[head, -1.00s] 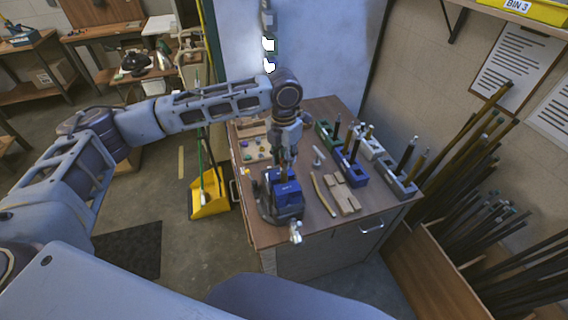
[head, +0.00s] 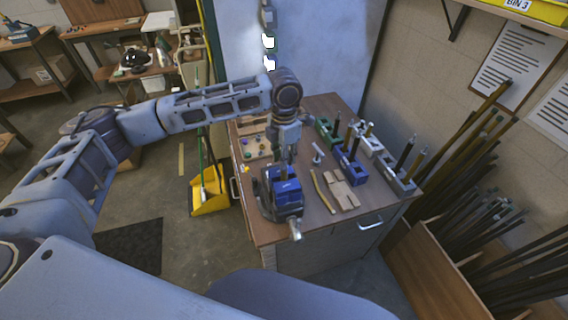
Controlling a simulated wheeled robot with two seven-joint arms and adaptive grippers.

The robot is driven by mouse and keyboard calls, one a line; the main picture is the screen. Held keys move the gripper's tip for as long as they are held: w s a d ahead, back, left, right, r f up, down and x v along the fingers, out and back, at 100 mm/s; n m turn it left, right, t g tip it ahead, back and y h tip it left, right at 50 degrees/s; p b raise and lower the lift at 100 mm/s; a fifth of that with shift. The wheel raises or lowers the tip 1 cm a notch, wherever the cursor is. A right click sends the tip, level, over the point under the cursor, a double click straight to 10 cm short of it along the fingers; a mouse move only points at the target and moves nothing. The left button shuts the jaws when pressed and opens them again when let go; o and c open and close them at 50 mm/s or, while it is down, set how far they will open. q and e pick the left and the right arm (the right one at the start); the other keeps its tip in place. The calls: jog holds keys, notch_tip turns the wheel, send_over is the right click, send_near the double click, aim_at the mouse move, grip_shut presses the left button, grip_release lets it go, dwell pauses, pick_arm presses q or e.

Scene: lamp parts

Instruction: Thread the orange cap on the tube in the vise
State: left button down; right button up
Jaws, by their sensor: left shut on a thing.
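The blue vise (head: 288,192) stands near the front left of the workbench. My left gripper (head: 285,165) points down from above, with its fingertips right over the vise jaws. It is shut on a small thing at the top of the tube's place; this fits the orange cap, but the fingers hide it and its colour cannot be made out. The tube in the vise is mostly hidden by the gripper and jaws. Whether the cap is seated straight or tilted cannot be told. My right gripper is not in view.
A board with small coloured parts (head: 253,146) lies at back left.

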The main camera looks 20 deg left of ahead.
pick_arm(q)
jog(key=shift+s+f+m, duration=0.1)
jog(key=shift+f+m, duration=0.15)
jog(key=shift+m, duration=0.45)
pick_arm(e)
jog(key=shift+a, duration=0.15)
pick_arm(q)
jog(key=c, duration=1.6)
grip_release()
jog(key=shift+o, duration=1.2)
jog(key=shift+r, duration=0.1)
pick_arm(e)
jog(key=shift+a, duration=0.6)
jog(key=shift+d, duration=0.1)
